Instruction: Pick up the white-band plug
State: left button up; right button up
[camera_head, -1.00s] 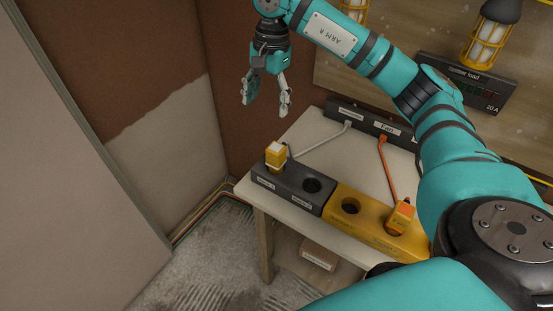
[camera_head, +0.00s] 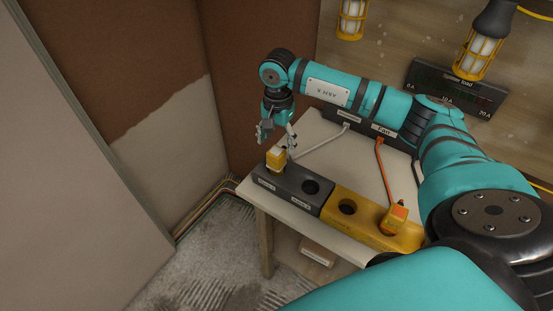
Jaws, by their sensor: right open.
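The white-band plug (camera_head: 275,160) is yellow with a pale band on top. It stands upright in the left socket of the dark grey socket block (camera_head: 291,188), and a light cable runs from behind it. My right gripper (camera_head: 277,142) is open, pointing down just above the plug. Its fingers appear to be on either side of the plug's top, but I cannot tell whether they touch it. My left gripper is not in view.
A yellow socket block (camera_head: 362,221) adjoins the grey one and holds an orange-banded plug (camera_head: 394,216). The white table (camera_head: 326,157) also bears a dark strip with labelled cables at the back. Lamps (camera_head: 478,57) hang at upper right. A pale panel stands at left.

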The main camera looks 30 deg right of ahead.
aim_at(277, 150)
jog(key=f+p, duration=0.1)
jog(key=f, duration=0.2)
jog(key=shift+a+f+p, duration=0.2)
jog(key=shift+f+p, duration=0.1)
jog(key=shift+p, duration=0.1)
jog(key=shift+f, duration=0.35)
jog(key=shift+c, duration=0.2)
jog(key=c, duration=1.3)
